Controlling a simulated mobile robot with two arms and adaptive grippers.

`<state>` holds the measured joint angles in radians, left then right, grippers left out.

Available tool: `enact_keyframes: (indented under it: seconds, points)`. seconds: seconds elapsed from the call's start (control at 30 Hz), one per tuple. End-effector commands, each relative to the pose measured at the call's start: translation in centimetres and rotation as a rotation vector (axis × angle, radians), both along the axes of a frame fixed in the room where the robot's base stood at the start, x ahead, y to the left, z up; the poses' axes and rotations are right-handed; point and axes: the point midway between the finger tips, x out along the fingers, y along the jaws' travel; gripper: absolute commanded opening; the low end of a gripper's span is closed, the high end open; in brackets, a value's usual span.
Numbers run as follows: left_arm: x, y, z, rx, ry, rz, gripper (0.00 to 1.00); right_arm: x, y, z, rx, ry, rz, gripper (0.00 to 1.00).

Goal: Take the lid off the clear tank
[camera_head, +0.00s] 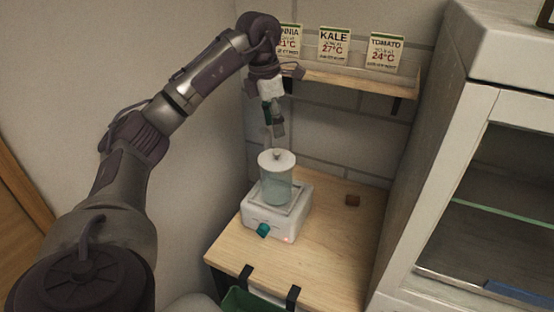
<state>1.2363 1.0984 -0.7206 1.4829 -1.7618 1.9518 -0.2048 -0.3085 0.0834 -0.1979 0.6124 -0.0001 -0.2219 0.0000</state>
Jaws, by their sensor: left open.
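The clear tank (277,188) stands upright on a white base unit (262,221) with a teal knob, on the wooden bench. Its white lid (287,164) sits on top, with a small knob in the middle. My left gripper (269,146) points down just above and slightly behind or to the left of the lid. It is open and holds nothing; its fingertips are small and partly hard to make out. I cannot tell exactly how far it is from the lid's knob. My right gripper is not in view.
A wall shelf (350,84) with seed cards, including one reading KALE (334,44), is close to my left wrist. A white cabinet (440,150) bounds the right side. A green bin (250,300) hangs in front.

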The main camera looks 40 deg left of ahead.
Motion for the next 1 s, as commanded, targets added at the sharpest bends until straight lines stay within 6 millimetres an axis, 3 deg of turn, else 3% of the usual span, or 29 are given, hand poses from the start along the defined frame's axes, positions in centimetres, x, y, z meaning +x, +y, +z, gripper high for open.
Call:
enact_keyframes:
  seconds: [0.13, 0.37, 0.63, 0.93, 1.0]
  points:
    - [0.2, -0.1, -2.2, 0.001, 0.002, 0.001, 0.53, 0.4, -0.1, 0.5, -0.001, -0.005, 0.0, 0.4]
    - [0.3, -0.2, -3.7, 0.0, 0.001, 0.001, 0.53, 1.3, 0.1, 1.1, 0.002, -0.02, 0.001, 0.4]
    - [0.3, -0.2, -7.5, 0.001, 0.002, 0.0, 0.53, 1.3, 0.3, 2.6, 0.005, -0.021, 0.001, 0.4]
    - [0.5, -0.3, -8.3, 0.0, -0.002, -0.001, 0.53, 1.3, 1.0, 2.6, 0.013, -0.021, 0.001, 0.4]
    - [0.5, -0.3, -8.3, 0.0, -0.002, -0.001, 0.44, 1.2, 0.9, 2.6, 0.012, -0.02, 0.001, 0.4]
